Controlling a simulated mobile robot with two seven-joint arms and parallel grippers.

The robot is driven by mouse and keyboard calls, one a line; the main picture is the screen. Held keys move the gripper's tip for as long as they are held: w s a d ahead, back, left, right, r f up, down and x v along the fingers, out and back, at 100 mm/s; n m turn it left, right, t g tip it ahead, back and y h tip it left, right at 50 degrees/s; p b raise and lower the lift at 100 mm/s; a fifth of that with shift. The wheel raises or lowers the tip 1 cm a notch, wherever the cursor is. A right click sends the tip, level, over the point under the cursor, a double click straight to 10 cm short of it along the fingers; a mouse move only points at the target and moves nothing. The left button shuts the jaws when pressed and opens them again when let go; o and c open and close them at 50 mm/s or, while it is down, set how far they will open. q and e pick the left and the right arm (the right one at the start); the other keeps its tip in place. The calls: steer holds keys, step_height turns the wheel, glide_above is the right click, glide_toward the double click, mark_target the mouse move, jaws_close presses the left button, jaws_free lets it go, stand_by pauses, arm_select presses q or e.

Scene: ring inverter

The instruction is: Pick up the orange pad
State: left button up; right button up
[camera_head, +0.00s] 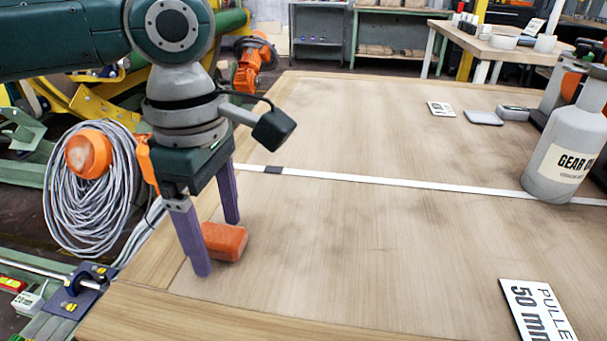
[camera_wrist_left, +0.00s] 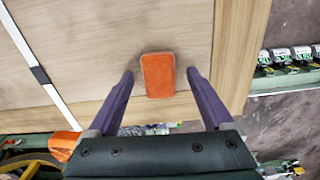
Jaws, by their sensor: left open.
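The orange pad (camera_head: 225,241) is a small rounded block lying on the wooden table near its left edge. In the left wrist view the orange pad (camera_wrist_left: 158,75) lies between and slightly beyond the fingertips, with a gap on both sides. My left gripper (camera_head: 219,248) points down over the pad, its two purple fingers spread apart. One finger hides part of the pad's left end in the head view. The open, empty left gripper (camera_wrist_left: 159,73) also shows in the left wrist view. My right gripper is not in view.
A grey bottle (camera_head: 565,150) stands at the table's right. A white label plate (camera_head: 538,310) lies at the front right. A white strip (camera_head: 400,182) crosses the table (camera_head: 380,250). The table's middle is clear. Coiled cable (camera_head: 92,190) hangs left of the table.

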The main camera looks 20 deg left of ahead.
arm_select(q)
steer(key=shift+r, duration=0.1)
jaws_close()
stand_by(0.5)
